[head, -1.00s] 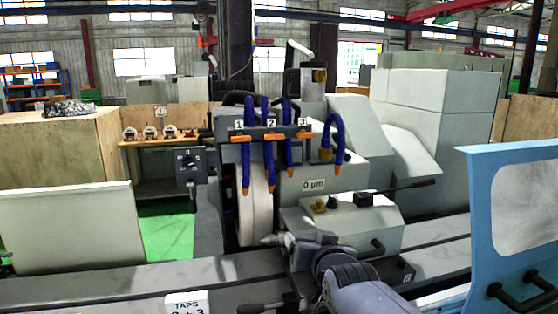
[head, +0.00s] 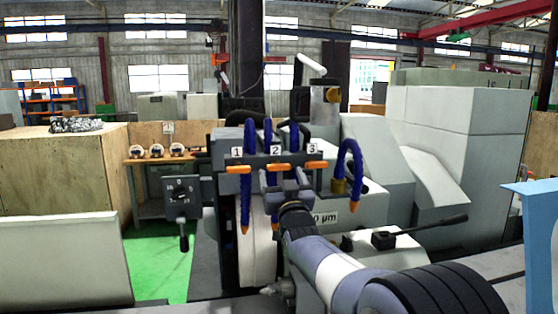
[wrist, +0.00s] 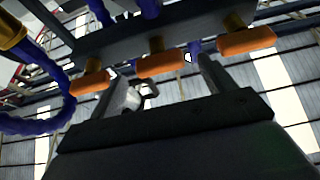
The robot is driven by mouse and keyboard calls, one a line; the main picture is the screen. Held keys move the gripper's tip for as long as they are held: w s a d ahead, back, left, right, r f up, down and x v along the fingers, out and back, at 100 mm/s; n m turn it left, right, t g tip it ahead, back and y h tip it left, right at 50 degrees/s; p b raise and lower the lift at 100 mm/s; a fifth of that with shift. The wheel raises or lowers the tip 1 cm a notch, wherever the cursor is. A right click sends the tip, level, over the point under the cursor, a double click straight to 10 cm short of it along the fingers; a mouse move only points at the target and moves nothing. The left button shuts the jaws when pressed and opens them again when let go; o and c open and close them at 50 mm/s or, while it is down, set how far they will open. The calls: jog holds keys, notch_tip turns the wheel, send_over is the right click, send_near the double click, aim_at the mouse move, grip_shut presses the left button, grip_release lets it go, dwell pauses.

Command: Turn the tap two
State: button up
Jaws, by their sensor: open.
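Tap two has an orange lever (head: 277,167) under the label "2" (head: 275,149) on the grey bar above the grinding wheel. The lever lies crosswise, like those beside it. My gripper (head: 286,178) is just in front of and below this lever, pointing at it, and partly covers the tap. In the wrist view the middle orange lever (wrist: 160,64) appears between my two open fingers (wrist: 165,75). I cannot tell whether either finger touches it. Nothing is held.
Tap one's orange lever (head: 238,170) and tap three's orange lever (head: 317,164) sit close on either side. Blue hoses (head: 245,200) hang around the bar. A hose with a brass fitting (head: 339,186) stands at the right. The grinding wheel (head: 257,240) is below.

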aim_at(280, 170)
jog(key=shift+p+x, duration=0.8)
jog(key=shift+x, duration=1.3)
jog(key=c, duration=1)
